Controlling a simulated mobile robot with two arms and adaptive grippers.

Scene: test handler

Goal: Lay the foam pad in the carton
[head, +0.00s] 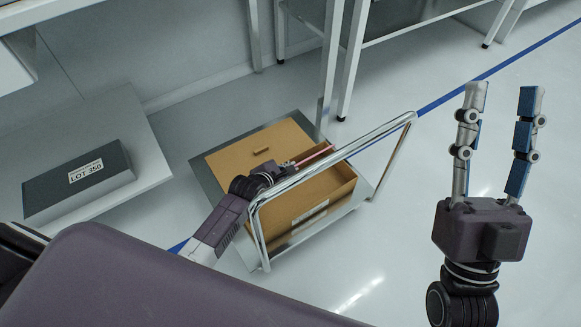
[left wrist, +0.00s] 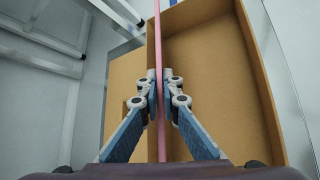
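The foam pad is a thin pink sheet seen edge-on. In the head view, the pad (head: 318,155) sticks out beyond my left gripper (head: 288,168), above the open carton (head: 335,187). In the left wrist view, my left gripper (left wrist: 159,95) has both fingers closed on the pad (left wrist: 157,40), one on each side. The brown carton (left wrist: 215,55) opens below and to the right of the pad there, and its visible floor looks bare. My right gripper (head: 502,97) is open and empty, raised at the right, away from the carton.
The carton stands on a trolley whose bent metal handle (head: 335,150) rises close to my left arm. A cardboard flap (head: 255,152) with a slot lies to its left. A dark grey box labelled LOT 350 (head: 80,187) sits on a platform at left. Open floor lies at right.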

